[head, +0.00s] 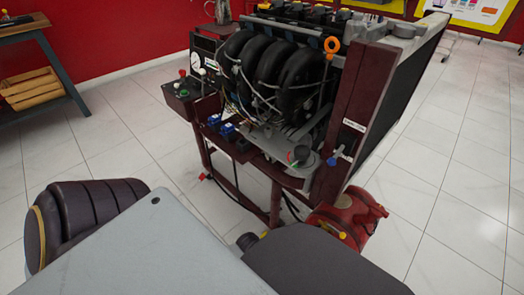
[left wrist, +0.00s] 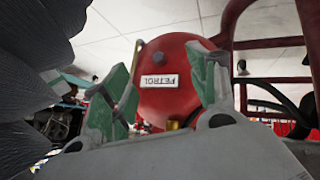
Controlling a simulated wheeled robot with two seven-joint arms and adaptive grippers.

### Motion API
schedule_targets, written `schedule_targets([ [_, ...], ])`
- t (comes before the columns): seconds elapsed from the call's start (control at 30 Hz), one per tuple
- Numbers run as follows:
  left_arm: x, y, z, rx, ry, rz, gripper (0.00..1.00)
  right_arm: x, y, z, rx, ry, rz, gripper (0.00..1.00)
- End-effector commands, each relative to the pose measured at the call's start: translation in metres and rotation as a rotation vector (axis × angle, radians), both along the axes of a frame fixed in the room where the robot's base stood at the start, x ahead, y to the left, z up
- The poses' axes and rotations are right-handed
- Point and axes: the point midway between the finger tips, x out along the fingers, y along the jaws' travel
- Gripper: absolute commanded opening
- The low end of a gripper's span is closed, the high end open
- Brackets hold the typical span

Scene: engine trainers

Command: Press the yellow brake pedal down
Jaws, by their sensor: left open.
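I cannot clearly make out the yellow brake pedal in either view. In the head view, two blue pedal-like parts (head: 213,120) sit on the dark red engine stand (head: 341,120), below the control box. A small yellow part (head: 342,235) shows at the red petrol tank (head: 363,207). My left gripper (left wrist: 165,65) is open in the left wrist view, its green-padded fingers apart with nothing between them. The petrol tank (left wrist: 165,95) stands beyond the fingers, its label upside down. I cannot pick out my left gripper in the head view. My right gripper is not in view.
The engine (head: 275,65) with black intake pipes fills the stand's top. A control box (head: 190,95) with knobs juts out to the left. A workbench (head: 30,60) with a wooden crate stands at the far left. White tiled floor (head: 130,110) is clear left of the stand.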

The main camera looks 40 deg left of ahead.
Motion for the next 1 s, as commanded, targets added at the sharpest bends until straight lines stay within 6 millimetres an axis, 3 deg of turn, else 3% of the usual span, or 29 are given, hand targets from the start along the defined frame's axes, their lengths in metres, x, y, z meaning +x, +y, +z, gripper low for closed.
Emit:
schedule_targets([
  [0.3,0.026,0.006,0.028,0.005,-0.049,0.011,0.59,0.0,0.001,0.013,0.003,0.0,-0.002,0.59],
  [0.47,0.037,0.016,0.027,0.02,-0.048,0.024,0.59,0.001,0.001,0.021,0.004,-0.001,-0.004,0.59],
  [0.77,0.04,0.046,-0.015,0.079,0.023,0.056,0.59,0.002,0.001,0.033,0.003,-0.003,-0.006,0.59],
  [1.0,0.031,0.086,-0.073,0.163,0.095,0.097,0.59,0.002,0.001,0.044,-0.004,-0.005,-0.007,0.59],
])
